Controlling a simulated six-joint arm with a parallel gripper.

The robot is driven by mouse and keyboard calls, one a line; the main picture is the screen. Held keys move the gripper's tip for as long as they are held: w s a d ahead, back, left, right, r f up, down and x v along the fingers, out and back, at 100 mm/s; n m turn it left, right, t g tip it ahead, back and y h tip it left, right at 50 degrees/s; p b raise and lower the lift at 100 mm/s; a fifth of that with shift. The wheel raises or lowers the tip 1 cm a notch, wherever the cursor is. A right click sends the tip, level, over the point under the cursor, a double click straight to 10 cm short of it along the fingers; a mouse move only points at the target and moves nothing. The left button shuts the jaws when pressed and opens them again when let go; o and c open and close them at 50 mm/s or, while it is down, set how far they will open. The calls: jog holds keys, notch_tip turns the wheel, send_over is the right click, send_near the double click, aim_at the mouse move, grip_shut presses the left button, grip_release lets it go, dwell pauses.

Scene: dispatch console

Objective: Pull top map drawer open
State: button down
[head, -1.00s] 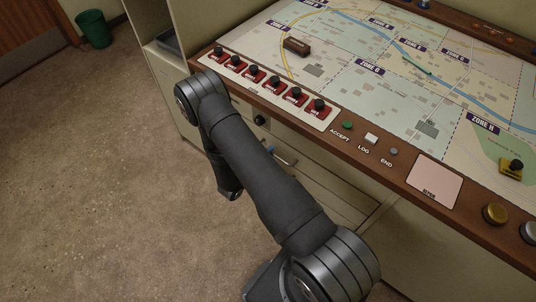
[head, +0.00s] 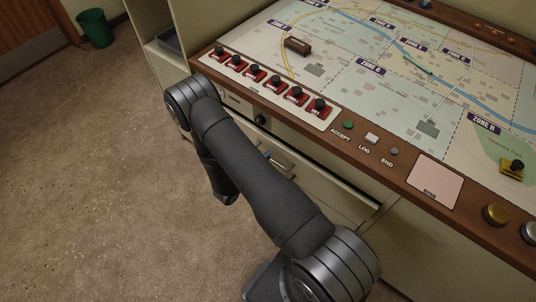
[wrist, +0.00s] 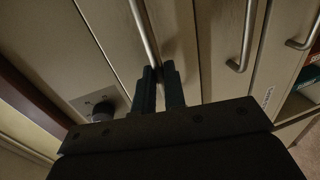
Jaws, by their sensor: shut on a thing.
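The top map drawer (head: 325,190) is under the map console's front edge, and in the head view it stands a little way out. Its metal bar handle (head: 280,160) shows just right of my arm. In the wrist view the handle (wrist: 142,25) runs down from the top edge to between my gripper's fingers (wrist: 160,72). My gripper is shut on it, in front of the pale drawer front (wrist: 172,25). In the head view my arm hides most of the gripper.
Lower drawer handles (wrist: 243,40) show to the right in the wrist view. A black knob (wrist: 103,111) is on the panel beside the top drawer. The console (head: 400,165) overhangs the drawers. The floor (head: 90,190) to the left is clear, with a green bin (head: 94,28) far back.

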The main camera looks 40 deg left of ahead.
jog(key=f+v, duration=0.2)
jog(key=v, duration=0.8)
jog(key=s+f+v, duration=0.1)
jog(key=f+v, duration=0.1)
jog(key=v, duration=0.9)
jog(key=shift+f, duration=0.2)
jog(key=shift+s, duration=0.15)
jog(key=c, duration=1.5)
grip_release()
jog(key=v, duration=1.7)
jog(key=shift+s, duration=0.15)
